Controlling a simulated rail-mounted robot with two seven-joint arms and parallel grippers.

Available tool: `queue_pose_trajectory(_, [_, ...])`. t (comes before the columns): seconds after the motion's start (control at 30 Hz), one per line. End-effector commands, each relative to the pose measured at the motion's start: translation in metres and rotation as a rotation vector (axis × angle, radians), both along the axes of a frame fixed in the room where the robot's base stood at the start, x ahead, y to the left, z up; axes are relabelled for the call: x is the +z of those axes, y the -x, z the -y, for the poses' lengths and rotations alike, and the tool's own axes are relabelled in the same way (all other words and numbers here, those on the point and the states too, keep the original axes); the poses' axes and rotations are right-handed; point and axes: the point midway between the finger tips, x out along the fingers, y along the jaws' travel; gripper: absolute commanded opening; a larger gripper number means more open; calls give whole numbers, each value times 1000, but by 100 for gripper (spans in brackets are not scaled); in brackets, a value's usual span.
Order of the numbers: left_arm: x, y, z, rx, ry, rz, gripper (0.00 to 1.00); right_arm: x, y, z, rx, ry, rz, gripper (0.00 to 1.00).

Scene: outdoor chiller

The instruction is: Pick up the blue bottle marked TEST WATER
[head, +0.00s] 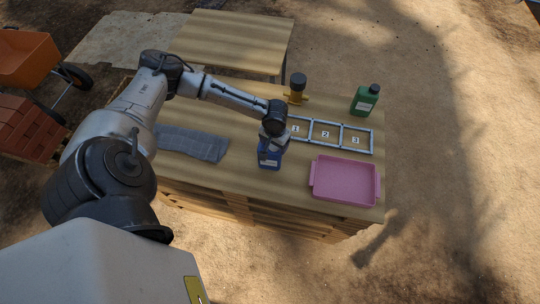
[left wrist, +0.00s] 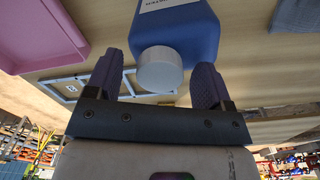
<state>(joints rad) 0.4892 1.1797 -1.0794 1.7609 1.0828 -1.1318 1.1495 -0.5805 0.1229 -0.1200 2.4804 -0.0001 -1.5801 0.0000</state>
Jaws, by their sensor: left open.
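The blue bottle (head: 269,158) stands on the wooden table, near its front edge. In the left wrist view the blue bottle (left wrist: 178,28) shows a white cap and part of a white label whose text I cannot read in full. My left gripper (head: 273,137) is at the top of the bottle in the head view. In the left wrist view its two dark fingers (left wrist: 158,66) are apart, one on each side of the white cap, with gaps visible. The head view hides the cap behind the gripper. My right gripper is in neither view.
A frame with numbered bays (head: 342,126) lies behind the bottle to the right. A pink tray (head: 345,198) is at the right front. A green bottle (head: 364,101) and a brass-coloured fitting with a black top (head: 297,88) stand at the back. A grey cloth (head: 195,144) lies left.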

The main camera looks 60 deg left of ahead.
Motion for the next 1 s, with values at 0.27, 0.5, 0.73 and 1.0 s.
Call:
queue_pose_trajectory(0.27, [0, 0, 0, 0, 0, 0, 58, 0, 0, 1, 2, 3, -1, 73])
queue_pose_trajectory(0.5, [0, 0, 0, 0, 0, 0, 35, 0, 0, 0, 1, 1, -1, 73])
queue_pose_trajectory(0.73, [1, 0, 0, 0, 0, 0, 13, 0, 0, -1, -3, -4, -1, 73])
queue_pose_trajectory(1.0, [1, 0, 0, 0, 0, 1, 0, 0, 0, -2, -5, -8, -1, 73])
